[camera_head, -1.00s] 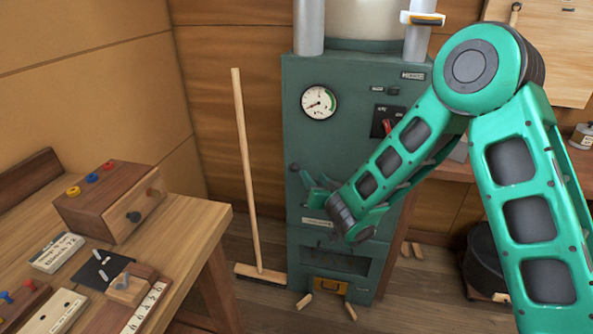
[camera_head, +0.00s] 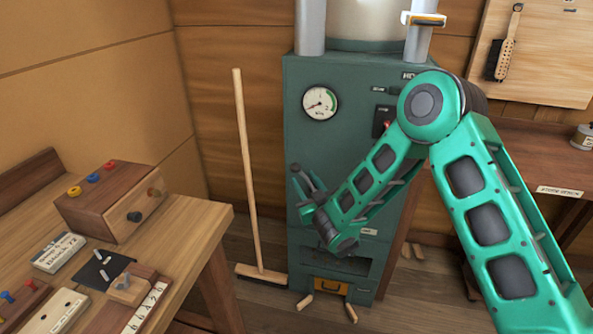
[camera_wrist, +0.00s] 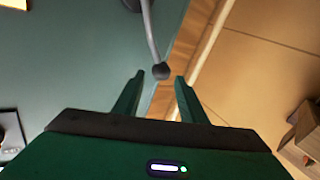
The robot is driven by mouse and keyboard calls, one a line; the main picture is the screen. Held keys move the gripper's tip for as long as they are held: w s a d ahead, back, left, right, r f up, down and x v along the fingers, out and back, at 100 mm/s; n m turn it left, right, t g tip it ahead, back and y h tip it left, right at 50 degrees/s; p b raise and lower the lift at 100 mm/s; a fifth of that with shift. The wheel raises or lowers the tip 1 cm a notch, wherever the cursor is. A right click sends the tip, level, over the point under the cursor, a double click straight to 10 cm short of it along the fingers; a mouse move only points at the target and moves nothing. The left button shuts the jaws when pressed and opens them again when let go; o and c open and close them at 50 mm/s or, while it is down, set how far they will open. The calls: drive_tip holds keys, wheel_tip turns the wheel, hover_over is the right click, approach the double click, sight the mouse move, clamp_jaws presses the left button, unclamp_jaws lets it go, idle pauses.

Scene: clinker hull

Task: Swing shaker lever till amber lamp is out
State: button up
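The green boiler cabinet (camera_head: 345,75) stands in the middle of the head view. Its shaker lever shows in the wrist view as a grey rod with a black ball knob (camera_wrist: 161,71); the knob (camera_head: 295,168) also shows at the cabinet's left edge in the head view. My gripper (camera_wrist: 159,76) is open, its two fingers apart, with the knob at the gap between the fingertips. I cannot tell whether either finger touches it. In the head view my gripper (camera_head: 303,187) and forearm cover part of the cabinet front. I cannot make out a lit amber lamp.
A round gauge (camera_head: 320,103) sits on the cabinet front. A broom (camera_head: 247,170) leans against the wall just left of the cabinet. Wood offcuts (camera_head: 305,302) lie on the floor.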

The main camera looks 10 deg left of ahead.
sight(298, 171)
drive_tip(key=shift+x, duration=4.15)
drive_tip(key=shift+a+r, duration=0.1)
